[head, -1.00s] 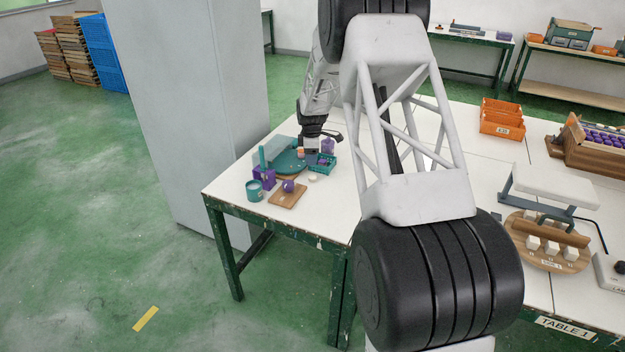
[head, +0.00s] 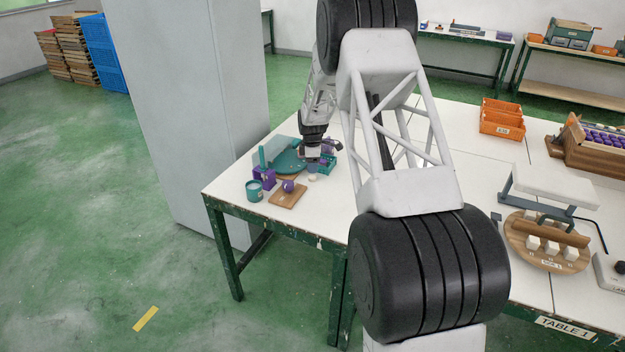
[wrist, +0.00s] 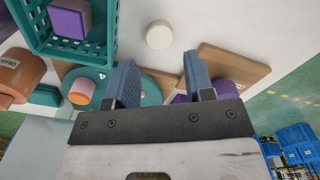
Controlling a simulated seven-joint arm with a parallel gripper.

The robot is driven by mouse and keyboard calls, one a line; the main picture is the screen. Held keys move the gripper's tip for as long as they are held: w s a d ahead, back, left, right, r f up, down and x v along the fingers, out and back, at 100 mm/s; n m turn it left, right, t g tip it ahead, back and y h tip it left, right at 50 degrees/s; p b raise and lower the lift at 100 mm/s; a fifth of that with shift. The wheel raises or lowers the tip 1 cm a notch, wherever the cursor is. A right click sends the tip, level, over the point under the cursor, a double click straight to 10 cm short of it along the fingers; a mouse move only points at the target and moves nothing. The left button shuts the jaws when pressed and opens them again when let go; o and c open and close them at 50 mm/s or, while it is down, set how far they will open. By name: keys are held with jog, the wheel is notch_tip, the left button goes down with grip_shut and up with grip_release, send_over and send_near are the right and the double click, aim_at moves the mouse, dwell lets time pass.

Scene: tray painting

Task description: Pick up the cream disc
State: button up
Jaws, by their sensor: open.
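The cream disc (wrist: 159,35) lies flat on the white table, clear of its neighbours, in the wrist view. In the head view it is a small pale spot (head: 312,177) just in front of my gripper (head: 313,158). In the wrist view my gripper (wrist: 157,72) is open, with two blue fingers apart and nothing between them. The disc shows beyond the fingertips, roughly centred on the gap. I cannot tell how high the fingers are above the table.
A teal basket (wrist: 102,40) holding a purple block (wrist: 70,18) stands left of the disc. A wooden board (wrist: 230,64) is to the right. A teal round tray (wrist: 151,94) with an orange-pink piece (wrist: 81,91) lies below. Bare white table (wrist: 230,20) surrounds the disc's upper right.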

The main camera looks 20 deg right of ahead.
aim_at(312, 177)
jog(key=shift+f, duration=0.1)
jog(key=shift+f, duration=2.55)
jog(key=c, duration=0.7)
